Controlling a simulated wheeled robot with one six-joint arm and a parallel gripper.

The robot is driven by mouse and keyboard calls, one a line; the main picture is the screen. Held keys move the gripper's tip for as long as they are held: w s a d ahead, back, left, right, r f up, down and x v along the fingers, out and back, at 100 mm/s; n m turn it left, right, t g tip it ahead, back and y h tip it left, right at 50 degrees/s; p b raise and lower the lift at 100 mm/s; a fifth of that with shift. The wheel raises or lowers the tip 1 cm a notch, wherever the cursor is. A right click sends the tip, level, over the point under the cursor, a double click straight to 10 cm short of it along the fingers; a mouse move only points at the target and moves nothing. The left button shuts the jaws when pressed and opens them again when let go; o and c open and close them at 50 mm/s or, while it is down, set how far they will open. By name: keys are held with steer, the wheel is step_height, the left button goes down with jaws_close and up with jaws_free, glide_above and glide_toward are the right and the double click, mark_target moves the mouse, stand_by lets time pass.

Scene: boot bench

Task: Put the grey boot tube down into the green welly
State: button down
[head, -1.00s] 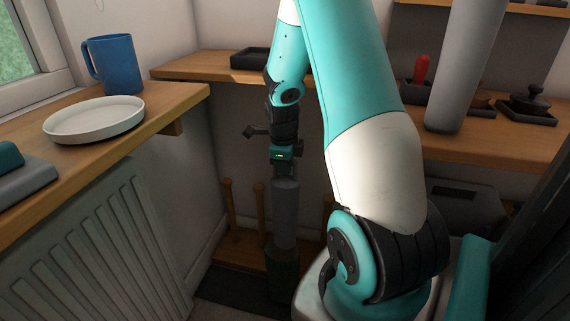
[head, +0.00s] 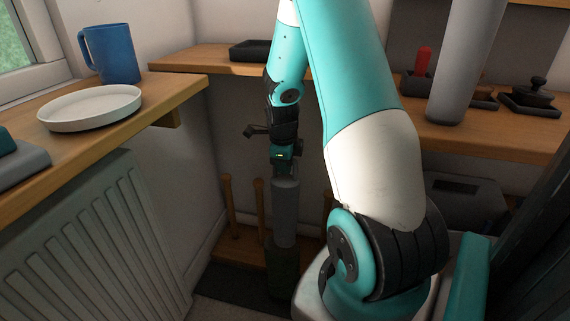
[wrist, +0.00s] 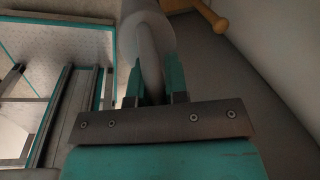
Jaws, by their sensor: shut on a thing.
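My gripper (head: 283,163) is shut on the upper end of the grey boot tube (head: 285,212), low in the middle of the head view. The tube hangs close to upright below it. The dark green welly (head: 284,272) stands under the tube, in shadow. The tube's lower end meets the welly's top; I cannot tell how far inside it is. In the wrist view my gripper's fingers (wrist: 156,85) close around the pale tube (wrist: 143,35). The welly cannot be made out there.
A wooden rack with pegs (head: 229,205) stands behind the welly. The left shelf holds a blue mug (head: 110,53) and a white plate (head: 90,108) above a radiator (head: 95,240). Another shelf (head: 490,136) holds several small items at the right.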

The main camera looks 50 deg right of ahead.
steer(key=shift+f, duration=0.1)
steer(key=shift+f+b, duration=10.1)
steer(key=shift+f, duration=5.35)
steer(key=c, duration=1.1)
jaws_free()
steer(key=shift+o, duration=0.2)
steer(key=shift+r, duration=0.15)
step_height(320, 180, up, 9)
steer(key=p, duration=0.8)
